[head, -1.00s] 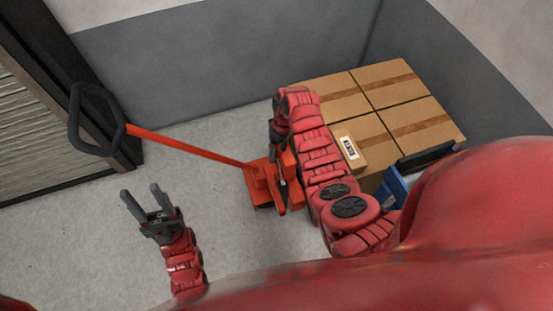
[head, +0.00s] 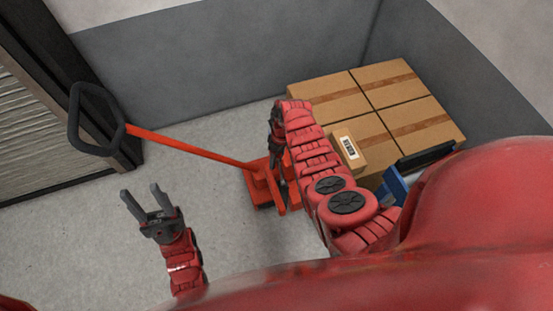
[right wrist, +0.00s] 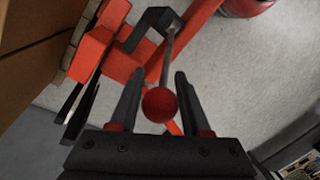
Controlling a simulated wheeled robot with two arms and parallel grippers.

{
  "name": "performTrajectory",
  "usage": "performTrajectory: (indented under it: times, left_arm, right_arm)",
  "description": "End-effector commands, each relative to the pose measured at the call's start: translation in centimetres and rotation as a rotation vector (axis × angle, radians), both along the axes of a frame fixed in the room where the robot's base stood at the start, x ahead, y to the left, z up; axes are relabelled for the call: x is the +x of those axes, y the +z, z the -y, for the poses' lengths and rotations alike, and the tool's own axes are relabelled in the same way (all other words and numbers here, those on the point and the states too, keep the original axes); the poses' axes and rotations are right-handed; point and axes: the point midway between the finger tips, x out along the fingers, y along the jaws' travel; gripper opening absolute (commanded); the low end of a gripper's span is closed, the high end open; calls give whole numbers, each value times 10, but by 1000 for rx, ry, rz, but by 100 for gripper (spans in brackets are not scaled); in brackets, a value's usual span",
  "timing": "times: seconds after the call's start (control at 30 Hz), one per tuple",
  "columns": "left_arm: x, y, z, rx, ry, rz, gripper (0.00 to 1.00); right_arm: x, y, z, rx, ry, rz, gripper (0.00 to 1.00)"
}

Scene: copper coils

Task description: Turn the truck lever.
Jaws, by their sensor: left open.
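The red pallet truck (head: 262,183) stands on the floor with its long handle (head: 190,148) slanting up to a black loop grip at the left. In the right wrist view, the truck lever is a thin grey rod with a red ball knob (right wrist: 160,104). My right gripper (right wrist: 158,73) is open, with the knob between its fingers and a visible gap on each side. In the head view my right arm partly hides the truck, and the lever is hard to make out. My left gripper (head: 150,200) is open and empty over the floor, below the handle.
Several cardboard boxes (head: 405,95) are stacked right of the truck, with a small labelled box (head: 348,148) at their near side. Grey walls (head: 220,60) close off the back and right. A slatted door (head: 40,130) is at the left. The floor at left is clear.

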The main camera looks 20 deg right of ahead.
Motion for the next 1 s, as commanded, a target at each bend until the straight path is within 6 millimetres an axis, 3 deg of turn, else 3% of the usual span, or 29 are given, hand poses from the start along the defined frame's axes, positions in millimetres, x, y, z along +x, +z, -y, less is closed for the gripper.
performTrajectory:
  times: [0.03,0.23,1.0]
  left_arm:
    - [0,0,0,0,0,0,50]
    - [0,0,0,0,0,0,50]
    - [0,0,0,0,0,0,50]
  right_arm:
    - [0,0,0,0,0,0,37]
    - [0,0,0,0,0,0,1]
    - [0,0,0,0,0,1,0]
